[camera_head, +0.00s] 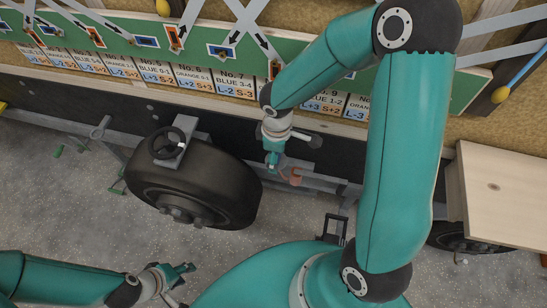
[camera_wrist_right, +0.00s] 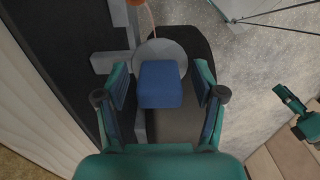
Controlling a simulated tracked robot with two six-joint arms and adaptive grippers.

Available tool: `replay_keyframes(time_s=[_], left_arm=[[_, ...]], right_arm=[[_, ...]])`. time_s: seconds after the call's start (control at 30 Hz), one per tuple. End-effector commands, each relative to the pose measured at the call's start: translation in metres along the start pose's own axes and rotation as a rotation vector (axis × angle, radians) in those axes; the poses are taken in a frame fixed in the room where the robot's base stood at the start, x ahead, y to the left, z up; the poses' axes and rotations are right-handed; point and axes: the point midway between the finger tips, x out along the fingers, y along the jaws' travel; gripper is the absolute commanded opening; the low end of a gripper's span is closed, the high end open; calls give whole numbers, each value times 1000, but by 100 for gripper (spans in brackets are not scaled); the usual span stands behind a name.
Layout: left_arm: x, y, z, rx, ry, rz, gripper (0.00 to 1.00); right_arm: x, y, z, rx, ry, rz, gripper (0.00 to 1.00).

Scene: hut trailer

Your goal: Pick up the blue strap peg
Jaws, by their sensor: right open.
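In the right wrist view a blue block (camera_wrist_right: 162,85), which looks like the blue strap peg, sits between my right gripper's fingers, in front of a grey disc (camera_wrist_right: 160,52). My right gripper (camera_wrist_right: 160,105) is open, one finger on each side of the block, with a gap at both sides. In the head view my right gripper (camera_head: 272,157) points down at the trailer's side, above and right of the wheel; the block cannot be made out there. My left gripper (camera_head: 182,275) is low at the left, open and empty, far from the block.
A black trailer wheel (camera_head: 195,182) stands below and left of the right gripper. A reddish-orange piece (camera_head: 295,177) hangs close beside it. The green board (camera_head: 120,30) with number cards and straps runs above. A wooden table (camera_head: 505,190) is at the right.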

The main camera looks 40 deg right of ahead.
Motion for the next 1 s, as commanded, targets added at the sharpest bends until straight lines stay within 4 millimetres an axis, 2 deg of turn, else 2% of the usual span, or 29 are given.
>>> replay_keyframes(time_s=[0.07, 0.47, 0.87, 1.0], left_arm=[[0, 0, 0, 0, 0, 0, 40], [0, 0, 0, 0, 0, 0, 40], [2, -1, 0, 0, 0, 0, 40], [4, -1, 0, 0, 0, 0, 40]], right_arm=[[0, 0, 0, 0, 0, 0, 67], [0, 0, 0, 0, -1, 0, 1], [-3, -1, 0, 1, 0, 1, 1], [-13, -3, -1, -1, 2, 4, 1]])
